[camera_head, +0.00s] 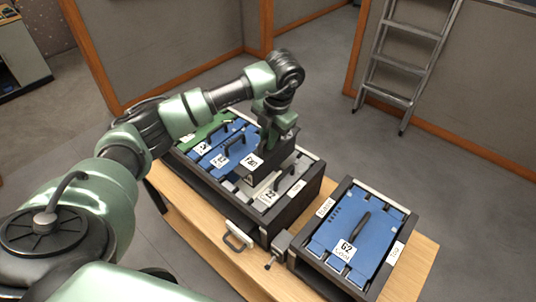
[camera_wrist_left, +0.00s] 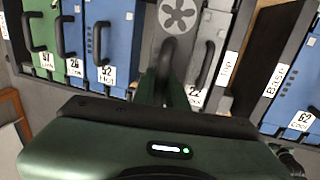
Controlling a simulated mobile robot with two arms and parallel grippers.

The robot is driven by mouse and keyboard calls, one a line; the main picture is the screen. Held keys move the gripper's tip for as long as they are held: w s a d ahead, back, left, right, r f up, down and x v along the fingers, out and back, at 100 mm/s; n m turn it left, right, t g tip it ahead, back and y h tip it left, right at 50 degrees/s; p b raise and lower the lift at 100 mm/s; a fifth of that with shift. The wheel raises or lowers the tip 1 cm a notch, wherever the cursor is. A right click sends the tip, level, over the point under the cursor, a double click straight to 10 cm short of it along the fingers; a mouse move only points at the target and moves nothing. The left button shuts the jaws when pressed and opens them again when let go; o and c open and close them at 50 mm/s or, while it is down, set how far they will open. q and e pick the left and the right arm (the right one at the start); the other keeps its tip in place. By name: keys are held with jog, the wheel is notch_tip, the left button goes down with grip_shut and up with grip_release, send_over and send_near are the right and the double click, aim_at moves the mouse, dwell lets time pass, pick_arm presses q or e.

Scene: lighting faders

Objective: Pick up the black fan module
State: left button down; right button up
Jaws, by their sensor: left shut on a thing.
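The black fan module (camera_head: 266,168) is a dark box with a white "Fan" label, over the middle of the rack in the head view. It appears to stand higher than its neighbours; its lower part is hard to make out. In the left wrist view its top (camera_wrist_left: 180,18) is grey with a fan symbol and a black handle (camera_wrist_left: 168,52). My left gripper (camera_head: 276,138) points down on it, shut on the handle; its fingers (camera_wrist_left: 165,86) also show in the left wrist view. My right gripper is not in view.
The black rack (camera_head: 300,197) on the wooden table holds blue modules (camera_head: 220,155), a green one (camera_head: 205,133) and a grey one labelled 22 (camera_head: 283,187). A second box (camera_head: 318,262) with blue module G2 (camera_head: 362,232) stands at right. A ladder (camera_head: 410,62) leans behind.

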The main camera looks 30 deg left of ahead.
pick_arm(q)
notch_tip(320, 180, up, 8)
jog(key=shift+f+b, duration=0.1)
jog(key=shift+b, duration=0.3)
jog(key=shift+r, duration=0.9)
jog(key=a+f+b, duration=0.2)
jog(key=a+f, duration=0.1)
jog(key=f, duration=0.5)
jog(key=a+f+b, duration=0.2)
jog(key=a+f, duration=0.1)
jog(key=f, duration=0.6)
jog(key=shift+w+f+b, duration=0.15)
jog(key=shift+w+b, duration=0.2)
jog(key=shift+w, duration=0.1)
jog(key=shift+f+b, duration=0.75)
jog(key=shift+f, duration=0.5)
